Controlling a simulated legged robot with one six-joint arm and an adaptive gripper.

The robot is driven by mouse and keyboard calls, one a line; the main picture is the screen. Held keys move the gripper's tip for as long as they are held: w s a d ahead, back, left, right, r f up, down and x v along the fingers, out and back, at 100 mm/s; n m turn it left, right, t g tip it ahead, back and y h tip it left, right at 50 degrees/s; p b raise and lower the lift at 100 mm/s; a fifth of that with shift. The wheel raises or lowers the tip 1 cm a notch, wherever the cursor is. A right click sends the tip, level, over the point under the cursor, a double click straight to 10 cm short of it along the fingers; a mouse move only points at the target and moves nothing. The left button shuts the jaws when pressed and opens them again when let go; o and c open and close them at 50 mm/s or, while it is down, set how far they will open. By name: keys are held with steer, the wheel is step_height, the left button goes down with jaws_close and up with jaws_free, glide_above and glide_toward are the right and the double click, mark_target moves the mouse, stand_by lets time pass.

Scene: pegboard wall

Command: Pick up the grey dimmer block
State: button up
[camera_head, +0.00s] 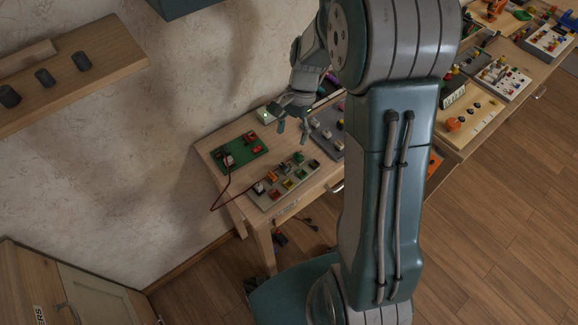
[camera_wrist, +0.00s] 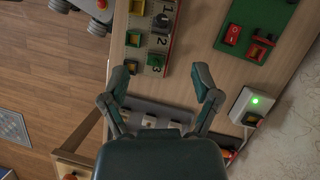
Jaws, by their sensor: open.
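My gripper (camera_head: 293,128) hangs over the workbench at the left end, pointing down, with its fingers apart. In the wrist view the two fingers of my gripper (camera_wrist: 162,84) are spread wide with nothing between their tips. A grey panel (camera_wrist: 136,106) with white blocks on it lies partly behind my gripper's palm in the wrist view. It also shows in the head view as a grey panel (camera_head: 316,127) right of my gripper. I cannot tell for sure which piece is the grey dimmer block.
A green board (camera_head: 240,153) with red switches and a button panel (camera_head: 283,180) lie on the bench (camera_head: 210,146). A white box (camera_wrist: 241,104) with a green light stands by the wall. A wooden shelf (camera_head: 100,62) holds dark cylinders. Bare wood separates the green board and button panel.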

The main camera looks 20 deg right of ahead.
mark_target(283, 167)
steer(key=x, duration=0.2)
steer(key=a+x, duration=0.1)
steer(key=x, duration=0.5)
steer(key=shift+s+d+f, duration=0.1)
steer(key=shift+s+f, duration=0.2)
steer(key=shift+f, duration=0.4)
steer(key=shift+a, duration=0.4)
steer(key=shift+d, duration=0.1)
steer(key=c, duration=1)
